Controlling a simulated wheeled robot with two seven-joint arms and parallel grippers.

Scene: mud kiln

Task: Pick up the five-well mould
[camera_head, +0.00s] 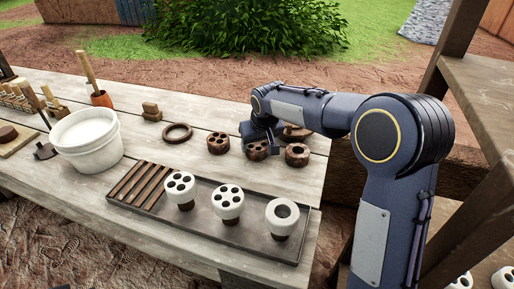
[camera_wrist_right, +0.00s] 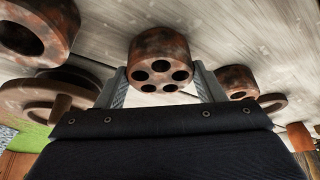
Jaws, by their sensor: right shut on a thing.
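The five-well mould (camera_wrist_right: 160,49) is a short, rusty brown cylinder with five round holes in its face. In the wrist view it sits between the two fingers of my right gripper (camera_wrist_right: 160,88), which is shut on its sides. In the head view the same mould (camera_head: 257,153) is at the right part of the table, partly hidden under my right gripper (camera_head: 258,143). I cannot tell whether it touches the table or is slightly raised. My left gripper is not in view.
Close beside it stand a single-hole mould (camera_head: 297,155) on the right and another holed mould (camera_head: 218,143) on the left. A brown ring (camera_head: 177,133) lies farther left. A dark tray (camera_head: 255,239) with white-topped pieces is in front; a white bucket (camera_head: 88,142) stands left.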

